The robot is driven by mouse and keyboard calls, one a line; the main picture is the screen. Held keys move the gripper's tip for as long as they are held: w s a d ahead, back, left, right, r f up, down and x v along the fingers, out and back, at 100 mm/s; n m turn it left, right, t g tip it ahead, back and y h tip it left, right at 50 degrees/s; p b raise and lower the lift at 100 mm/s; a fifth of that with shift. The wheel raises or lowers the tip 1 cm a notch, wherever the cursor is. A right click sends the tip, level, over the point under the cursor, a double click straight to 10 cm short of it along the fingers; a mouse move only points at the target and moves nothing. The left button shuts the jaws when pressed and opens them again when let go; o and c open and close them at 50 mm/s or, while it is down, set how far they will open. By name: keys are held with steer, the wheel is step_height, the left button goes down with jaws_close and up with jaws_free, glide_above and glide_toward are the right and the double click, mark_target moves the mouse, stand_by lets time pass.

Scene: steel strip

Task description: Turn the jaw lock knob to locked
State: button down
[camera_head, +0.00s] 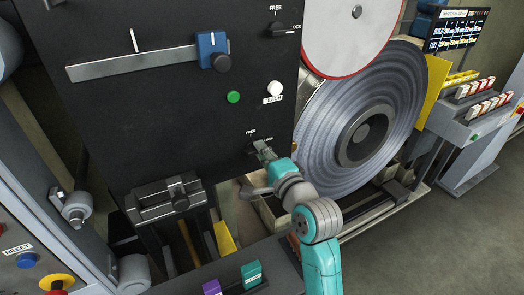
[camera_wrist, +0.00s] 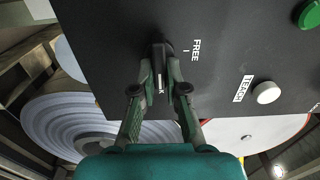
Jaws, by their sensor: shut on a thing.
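The dark knob (camera_head: 251,147) sits low on the black panel, with a FREE label above it and a partly covered label to its right. My gripper (camera_head: 263,151) is shut on this knob. In the wrist view, the fingertips (camera_wrist: 161,86) close on both sides of the knob (camera_wrist: 158,55). Its bar runs up and down there, with a pale mark toward its lower end. FREE and its tick are to the right in that view. A finger hides most of the other label, of which a K shows. The knob's exact angle is hard to read.
A similar FREE/LOCK knob (camera_head: 278,28) is higher on the panel (camera_head: 165,110). A white TEACH button (camera_head: 275,88), a green button (camera_head: 233,97) and a blue slider (camera_head: 212,50) are nearby. The large steel coil (camera_head: 320,145) is close to the right of my arm.

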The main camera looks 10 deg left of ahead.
stand_by(0.5)
steer(key=c, duration=1.2)
jaws_free()
steer(key=v, duration=1.2)
steer(key=shift+f, duration=0.1)
